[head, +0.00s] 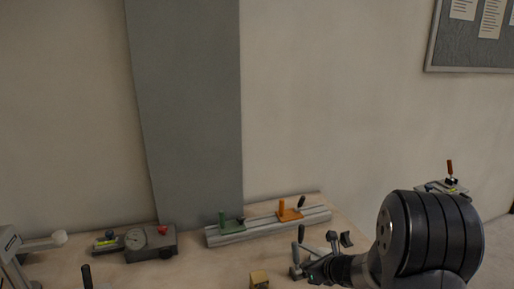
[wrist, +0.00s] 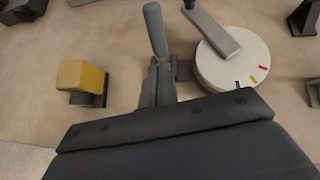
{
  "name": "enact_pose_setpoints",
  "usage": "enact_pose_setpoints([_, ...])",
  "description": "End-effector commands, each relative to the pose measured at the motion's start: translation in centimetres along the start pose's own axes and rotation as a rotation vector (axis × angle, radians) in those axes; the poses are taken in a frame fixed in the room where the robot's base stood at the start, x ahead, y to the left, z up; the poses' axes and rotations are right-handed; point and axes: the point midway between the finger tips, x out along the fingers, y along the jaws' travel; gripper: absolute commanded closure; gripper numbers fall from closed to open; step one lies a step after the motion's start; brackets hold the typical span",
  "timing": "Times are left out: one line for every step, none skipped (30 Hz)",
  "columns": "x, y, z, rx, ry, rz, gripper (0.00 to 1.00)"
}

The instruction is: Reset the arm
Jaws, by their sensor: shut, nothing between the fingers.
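My gripper (wrist: 156,68) is in the wrist view, where its grey fingers are together and hold nothing. Its dark body fills the bottom of that view. In the head view my gripper (head: 297,270) is at the lower right, small and partly hidden by its own wrist. An upright grey handle (wrist: 154,28) is just beyond the fingertips; I cannot tell whether they touch. A white round dial (wrist: 232,65) is to the right, with red, yellow and blue marks and a grey pointer arm (wrist: 213,27) across it.
A yellow block (wrist: 82,75) on a dark base stands left of my fingers. Bare bench lies between.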

Motion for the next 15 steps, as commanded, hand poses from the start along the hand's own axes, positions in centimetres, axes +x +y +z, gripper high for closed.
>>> enact_pose_setpoints([0.31, 0.0, -0.5, -0.002, -0.013, -0.002, 1.0])
enact_pose_setpoints([0.3, 0.0, -0.53, -0.002, -0.02, -0.004, 1.0])
enact_pose_setpoints([0.28, 0.0, -0.59, -0.003, -0.029, -0.005, 1.0])
enact_pose_setpoints([0.28, 0.0, -0.65, -0.005, -0.036, -0.006, 1.0])
enact_pose_setpoints([0.28, 0.01, -0.73, -0.006, -0.042, -0.007, 1.0])
enact_pose_setpoints([0.28, 0.03, -0.82, -0.007, -0.052, -0.008, 1.0])
enact_pose_setpoints([0.27, 0.05, -0.86, -0.007, -0.059, -0.009, 1.0])
enact_pose_setpoints([0.25, 0.06, -0.89, -0.008, -0.067, -0.01, 1.0])
enact_pose_setpoints([0.24, 0.07, -0.96, -0.01, -0.076, -0.011, 1.0])
enact_pose_setpoints([0.25, 0.08, -1.02, -0.012, -0.083, -0.012, 1.0])
enact_pose_setpoints([0.25, 0.08, -1.08, -0.013, -0.09, -0.014, 1.0])
enact_pose_setpoints([0.24, 0.1, -1.15, -0.014, -0.099, -0.015, 1.0])
enact_pose_setpoints([0.22, 0.12, -1.19, -0.015, -0.107, -0.016, 1.0])
enact_pose_setpoints([0.21, 0.14, -1.25, -0.016, -0.114, -0.016, 1.0])
enact_pose_setpoints([0.2, 0.16, -1.36, -0.017, -0.123, -0.017, 1.0])
